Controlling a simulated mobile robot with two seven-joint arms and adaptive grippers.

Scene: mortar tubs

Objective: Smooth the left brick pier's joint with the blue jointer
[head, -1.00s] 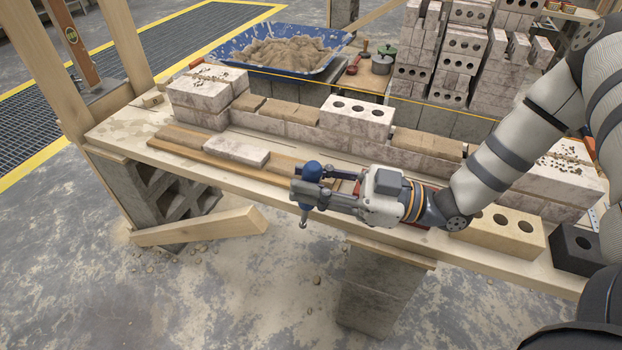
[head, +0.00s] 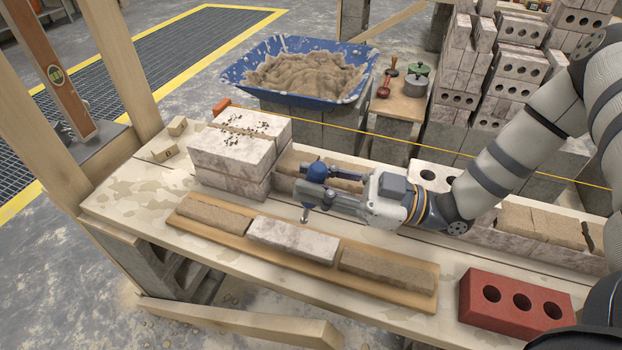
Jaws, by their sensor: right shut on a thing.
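The left brick pier (head: 228,172) is a short stack of pale, whitish bricks at the left end of the bench, with dark crumbs on its top. A joint line runs between its courses. My right gripper (head: 314,184) is shut on the blue jointer (head: 317,171), to the right of the pier and apart from it. The jointer has a rounded blue head and a metal tip pointing down. The tip appears just behind the pale brick on the plank; I cannot tell its height above the bench. My left gripper is out of view.
A wooden plank (head: 405,300) with two tan bricks and a pale brick (head: 293,241) lies in front. A low brick wall runs right behind my gripper. A red brick (head: 515,303) sits at front right. A yellow string line (head: 340,131) crosses behind. A blue mortar tub (head: 270,85) stands beyond.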

